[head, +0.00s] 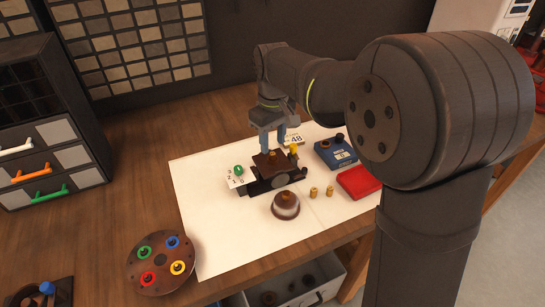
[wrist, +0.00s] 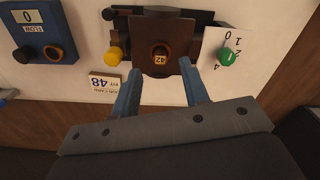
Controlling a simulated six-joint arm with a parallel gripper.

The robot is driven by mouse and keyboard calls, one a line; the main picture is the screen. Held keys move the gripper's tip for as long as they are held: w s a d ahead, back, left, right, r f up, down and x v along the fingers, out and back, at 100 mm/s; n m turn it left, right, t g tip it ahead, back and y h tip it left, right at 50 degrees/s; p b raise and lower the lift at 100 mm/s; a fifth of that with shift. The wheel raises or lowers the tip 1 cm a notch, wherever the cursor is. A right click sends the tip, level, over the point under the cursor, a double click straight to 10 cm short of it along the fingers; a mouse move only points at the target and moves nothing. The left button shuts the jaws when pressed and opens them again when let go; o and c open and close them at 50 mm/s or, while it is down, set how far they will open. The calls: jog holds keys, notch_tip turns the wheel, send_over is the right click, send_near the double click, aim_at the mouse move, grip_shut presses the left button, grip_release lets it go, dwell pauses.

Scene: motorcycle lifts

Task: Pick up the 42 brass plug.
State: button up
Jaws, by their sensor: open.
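The brass plug (head: 273,154) sits upright in a brown block (head: 262,162) on a dark fixture on the white sheet. In the wrist view the plug (wrist: 160,51) shows a small tag reading 42. My gripper (head: 274,137) is open above the block, its blue fingers pointing down. In the wrist view my gripper's fingers (wrist: 161,72) stand apart on the left and right of the plug's line, with nothing between them. Whether the fingertips are level with the plug I cannot tell.
Close by are a yellow knob (wrist: 115,54), a green knob (wrist: 227,58) on a numbered dial plate and a 48 card (wrist: 104,83). A blue box (head: 337,152), red tray (head: 358,181), brown dome (head: 286,205) and two brass pieces (head: 314,192) stand nearby. The sheet's left part is clear.

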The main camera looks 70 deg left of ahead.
aim_at(273, 153)
jog(key=shift+f, duration=1.9)
grip_shut()
jog(key=shift+r, duration=0.1)
